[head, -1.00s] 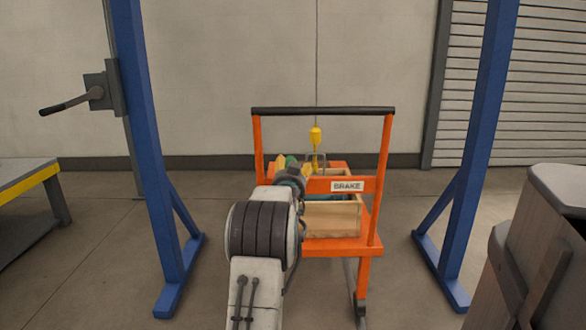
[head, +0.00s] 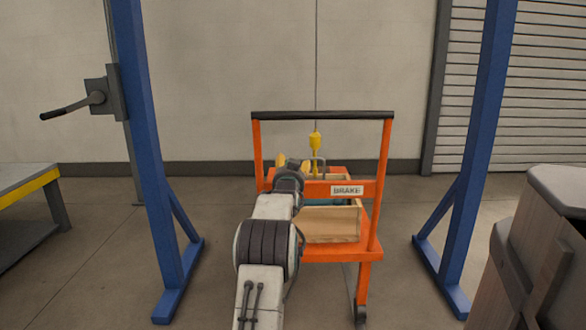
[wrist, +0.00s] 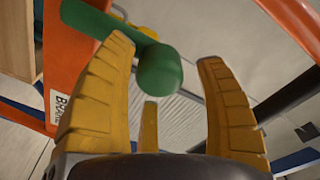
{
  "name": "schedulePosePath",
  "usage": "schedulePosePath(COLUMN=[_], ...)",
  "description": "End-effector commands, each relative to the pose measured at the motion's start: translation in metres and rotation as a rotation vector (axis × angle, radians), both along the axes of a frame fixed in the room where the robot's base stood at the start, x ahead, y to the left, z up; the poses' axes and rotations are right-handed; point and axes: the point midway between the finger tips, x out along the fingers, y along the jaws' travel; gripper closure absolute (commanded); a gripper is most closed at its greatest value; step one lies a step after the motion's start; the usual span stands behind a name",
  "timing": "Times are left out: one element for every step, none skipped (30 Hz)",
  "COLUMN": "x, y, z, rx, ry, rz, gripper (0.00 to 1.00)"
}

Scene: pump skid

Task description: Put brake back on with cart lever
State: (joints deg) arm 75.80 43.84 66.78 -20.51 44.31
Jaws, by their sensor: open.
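The orange cart (head: 370,225) stands ahead between two blue posts, with a white BRAKE label (head: 347,190) on its crossbar. In the wrist view, a green lever with a thick rounded end (wrist: 160,70) reaches in from the upper left, beside the cart's orange frame (wrist: 68,50) and the label (wrist: 58,108). My gripper (wrist: 165,50) is open, its yellow fingers apart on either side of the lever's rounded end. I cannot tell whether a finger touches it. In the head view, my arm hides the lever.
A black push bar (head: 322,115) tops the cart. A wooden box (head: 330,224) sits on it, under a yellow hook (head: 316,140) on a line. Blue posts (head: 152,150) and (head: 475,150) flank the cart. A wooden crate-like object (head: 545,250) stands at right, a bench (head: 28,180) at left.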

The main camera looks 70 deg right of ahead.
Motion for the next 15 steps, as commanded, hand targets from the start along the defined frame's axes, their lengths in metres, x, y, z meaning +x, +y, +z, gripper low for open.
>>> schedulePosePath(x=[0.0, 0.0, 0.0, 0.0, 0.0, 0.0, 0.0, 0.0, 0.0001, 0.0, 0.0, 0.0, 0.0, 0.0, 0.0], y=[-0.0001, -0.0001, -0.0001, 0.0, 0.0, 0.0, 0.0, 0.0, 0.0, 0.0, 0.0, 0.0, 0.0001, 0.0001, 0.0001], z=[-0.0001, -0.0001, -0.0003, -0.0003, -0.0003, -0.0003, -0.0003, -0.0003, -0.0004, -0.0004, -0.0003, -0.0004, -0.0004, -0.0004, -0.0003], rx=[0.0, 0.0, 0.0, 0.0, 0.0, 0.0, 0.0, 0.0, 0.0, 0.0, 0.0, 0.0, 0.0, 0.0, 0.0], ry=[0.0, 0.0, 0.0, 0.0, 0.0, 0.0, 0.0, 0.0, 0.0, 0.0, 0.0, 0.0, 0.0, 0.0, 0.0], rz=[0.0, 0.0, 0.0, 0.0, 0.0, 0.0, 0.0, 0.0, 0.0, 0.0, 0.0, 0.0, 0.0, 0.0, 0.0], gripper=[0.35, 0.35, 0.35, 0.35, 0.35, 0.34, 0.37, 0.4, 0.43, 0.46, 0.48, 0.52, 0.55, 0.57, 0.61])
